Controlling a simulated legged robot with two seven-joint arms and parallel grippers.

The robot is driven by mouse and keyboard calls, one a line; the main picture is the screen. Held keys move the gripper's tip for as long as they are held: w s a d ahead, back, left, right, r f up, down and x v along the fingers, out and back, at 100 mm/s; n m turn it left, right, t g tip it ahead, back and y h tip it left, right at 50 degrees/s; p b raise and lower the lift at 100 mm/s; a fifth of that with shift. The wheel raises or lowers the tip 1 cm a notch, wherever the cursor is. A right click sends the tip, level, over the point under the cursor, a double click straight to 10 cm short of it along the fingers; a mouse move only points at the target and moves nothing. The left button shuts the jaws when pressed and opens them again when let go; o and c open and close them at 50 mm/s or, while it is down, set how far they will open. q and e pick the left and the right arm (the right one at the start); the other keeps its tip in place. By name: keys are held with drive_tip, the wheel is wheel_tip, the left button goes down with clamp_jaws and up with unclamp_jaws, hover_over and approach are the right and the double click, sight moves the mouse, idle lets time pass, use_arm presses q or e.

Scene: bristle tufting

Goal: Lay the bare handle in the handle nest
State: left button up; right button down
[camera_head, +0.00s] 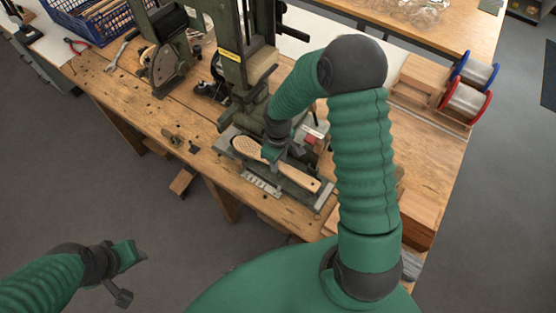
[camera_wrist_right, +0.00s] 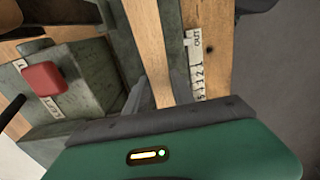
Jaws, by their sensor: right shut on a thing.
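The bare handle (camera_head: 302,178) is pale wood with a broad head full of small holes at its left end. My right gripper (camera_head: 272,151) is shut on it near the head. The handle lies along a grey metal fixture at the foot of the green machine, which looks like the handle nest (camera_head: 318,203). I cannot tell whether it rests in the nest or is just above it. In the right wrist view the handle (camera_wrist_right: 158,55) runs up from the jaws, beside a marked scale. My left gripper (camera_head: 128,272) is empty over the floor, away from the bench; its jaw opening is unclear.
The green machine (camera_head: 240,60) stands behind the handle. A red button (camera_wrist_right: 44,77) on a grey block is close at left in the right wrist view. Spools (camera_head: 464,104) stand at the right, and a blue crate (camera_head: 98,18) stands far left. The bench front-left is mostly clear.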

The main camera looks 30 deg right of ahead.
drive_tip(key=shift+f, duration=0.25)
drive_tip(key=c, duration=0.6)
unclamp_jaws()
drive_tip(key=shift+r, duration=0.1)
wheel_tip(320, 180, up, 7)
drive_tip(key=p, duration=0.6)
drive_tip(key=shift+p, duration=0.4)
